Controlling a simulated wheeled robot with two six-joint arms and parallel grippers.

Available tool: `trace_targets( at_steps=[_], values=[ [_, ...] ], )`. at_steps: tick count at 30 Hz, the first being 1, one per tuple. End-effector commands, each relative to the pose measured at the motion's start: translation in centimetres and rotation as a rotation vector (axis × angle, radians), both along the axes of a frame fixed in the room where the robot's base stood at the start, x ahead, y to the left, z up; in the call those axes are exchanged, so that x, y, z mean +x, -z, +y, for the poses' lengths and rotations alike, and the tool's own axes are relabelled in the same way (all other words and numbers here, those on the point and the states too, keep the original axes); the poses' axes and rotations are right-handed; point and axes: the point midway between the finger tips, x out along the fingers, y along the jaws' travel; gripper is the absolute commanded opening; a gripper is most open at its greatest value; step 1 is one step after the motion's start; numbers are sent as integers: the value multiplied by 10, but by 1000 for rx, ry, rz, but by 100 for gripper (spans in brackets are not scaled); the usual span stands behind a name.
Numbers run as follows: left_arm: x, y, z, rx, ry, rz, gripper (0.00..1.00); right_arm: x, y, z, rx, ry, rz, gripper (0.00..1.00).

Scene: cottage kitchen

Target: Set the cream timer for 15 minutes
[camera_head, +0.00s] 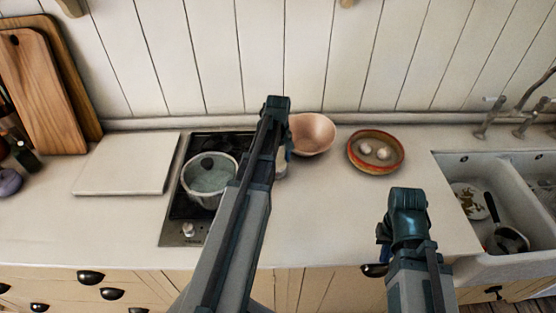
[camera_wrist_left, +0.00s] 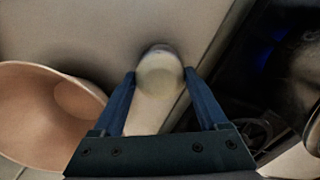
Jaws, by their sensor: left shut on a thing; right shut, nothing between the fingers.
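The cream timer (camera_wrist_left: 160,72) shows as a small round pale knob between the two blue fingers of my left gripper (camera_wrist_left: 159,82) in the left wrist view. The fingers are shut on its sides. In the head view my left arm reaches over the counter and hides most of the timer (camera_head: 281,172), just right of the hob. I cannot read any marks on the timer. My right gripper (camera_head: 384,238) is shut and empty over the front of the counter, well to the right of the timer.
A pink bowl (camera_head: 312,135) stands close behind my left gripper.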

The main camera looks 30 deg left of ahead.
Motion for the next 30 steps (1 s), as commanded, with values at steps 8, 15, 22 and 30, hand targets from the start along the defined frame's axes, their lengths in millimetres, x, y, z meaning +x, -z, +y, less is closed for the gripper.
trace_targets(
  at_steps=[8,15,22,30],
  values=[
    [0,0,0,0,69,0,20,0,0,0,0,0,0,0],
    [0,0,0,0,251,0,20,0,0,0,0,0,0,0],
    [-1,0,0,0,470,0,20,0,0,0,0,0,0,0],
    [-1,0,1,0,721,0,20,0,0,0,0,0,0,0]
  ],
)
